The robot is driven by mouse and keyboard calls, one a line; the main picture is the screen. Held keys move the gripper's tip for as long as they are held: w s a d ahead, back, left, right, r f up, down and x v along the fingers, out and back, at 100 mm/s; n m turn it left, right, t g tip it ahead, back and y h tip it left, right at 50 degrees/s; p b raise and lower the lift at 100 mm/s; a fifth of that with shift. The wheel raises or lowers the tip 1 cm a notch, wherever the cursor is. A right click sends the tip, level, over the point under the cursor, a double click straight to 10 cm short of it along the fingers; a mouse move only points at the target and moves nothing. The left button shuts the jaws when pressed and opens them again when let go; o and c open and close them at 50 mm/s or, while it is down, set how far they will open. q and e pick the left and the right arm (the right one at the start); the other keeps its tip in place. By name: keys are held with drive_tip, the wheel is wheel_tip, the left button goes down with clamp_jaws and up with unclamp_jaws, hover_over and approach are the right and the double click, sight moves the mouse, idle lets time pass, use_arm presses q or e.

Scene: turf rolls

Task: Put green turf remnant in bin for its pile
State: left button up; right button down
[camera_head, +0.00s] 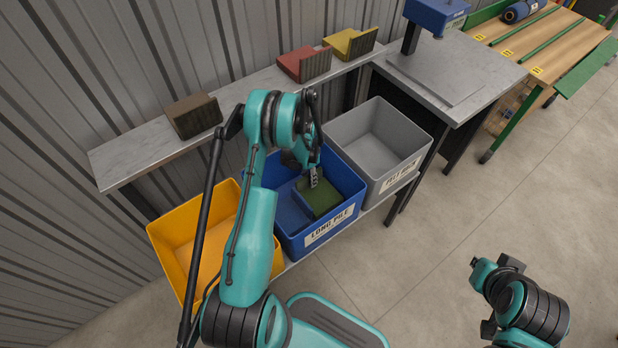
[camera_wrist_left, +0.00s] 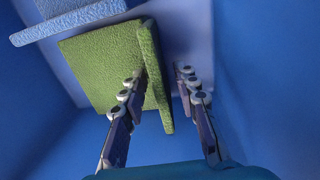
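The green turf remnant (camera_head: 322,203) is inside the blue bin labelled LONG PILE (camera_head: 331,228). In the left wrist view the green remnant (camera_wrist_left: 90,68) shows a flat part and a raised strip along its right side. My left gripper (camera_head: 315,182) reaches down into the blue bin. In the left wrist view its fingers (camera_wrist_left: 160,88) are apart, one on each side of the raised strip, with a visible gap on the right. A blue remnant (camera_wrist_left: 68,20) lies beside the green one. Of my right arm only links show, at lower right; its gripper is out of view.
A yellow bin (camera_head: 188,228) stands left of the blue one, a grey bin (camera_head: 352,128) right. The shelf (camera_head: 138,153) above carries brown (camera_head: 194,115), red (camera_head: 303,64) and yellow (camera_head: 350,43) remnants. A metal table (camera_head: 470,75) adjoins it. The floor at right is clear.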

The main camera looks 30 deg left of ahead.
use_arm(q)
drive_tip(key=d+r+t+p, duration=0.1)
drive_tip(key=d+r+p, duration=0.1)
drive_tip(key=r, duration=1)
drive_tip(key=d+r+t+p, duration=0.1)
drive_tip(key=d+r+p, duration=0.1)
drive_tip(key=r, duration=0.9)
drive_tip(key=s+d+r+n+t+y, duration=0.15)
drive_tip(key=s+d+r, duration=0.35)
drive_tip(key=r, duration=0.5)
drive_tip(key=s+d+r+n+t, duration=0.1)
drive_tip(key=s+d+r+t, duration=0.1)
drive_tip(key=s+d, duration=0.2)
drive_tip(key=s+d+r+n+t, duration=0.2)
drive_tip(key=s+d+r, duration=0.1)
drive_tip(key=s, duration=0.7)
drive_tip(key=shift+s+d, duration=0.25)
drive_tip(key=shift+d, duration=0.15)
drive_tip(key=shift+r+h, duration=0.1)
drive_tip(key=shift+h, duration=0.15)
